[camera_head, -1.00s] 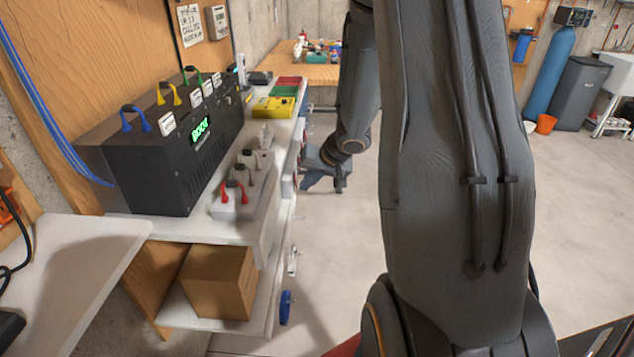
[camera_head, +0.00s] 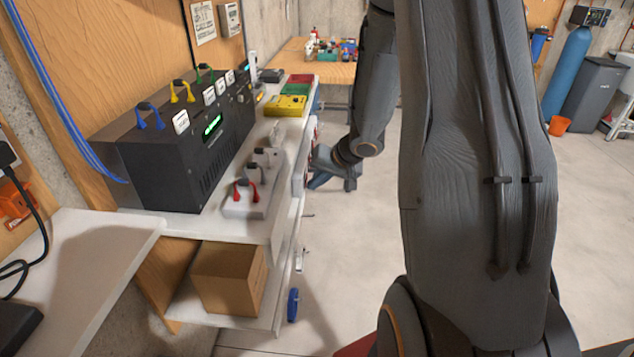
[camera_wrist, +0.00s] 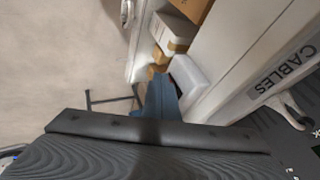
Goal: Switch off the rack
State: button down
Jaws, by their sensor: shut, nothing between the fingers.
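A black box-shaped unit (camera_head: 190,140) with a lit green display, white labels and blue, yellow and green loops on top stands on the white bench at left. I cannot tell for certain that it is the rack. In the wrist view my gripper (camera_wrist: 160,98) is shut and empty, close to a drawer front labelled CABLES (camera_wrist: 285,72).
A yellow box (camera_head: 286,105) sits farther along the bench. A cardboard box (camera_head: 229,277) is on the lower shelf, with a blue round object (camera_head: 293,305) at its edge. A white table (camera_head: 85,265) is at near left. The floor (camera_head: 345,265) right of the bench is clear.

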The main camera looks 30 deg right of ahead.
jog(key=shift+r+p, duration=0.75)
jog(key=shift+p, duration=0.45)
jog(key=shift+s+d, duration=0.1)
jog(key=shift+d, duration=0.05)
jog(key=s+d+r+p, duration=0.3)
jog(key=s+d+r, duration=0.3)
jog(key=s, duration=0.2)
jog(key=shift+s+d, duration=0.25)
jog(key=shift+d, duration=0.15)
jog(key=shift+w+r, duration=0.1)
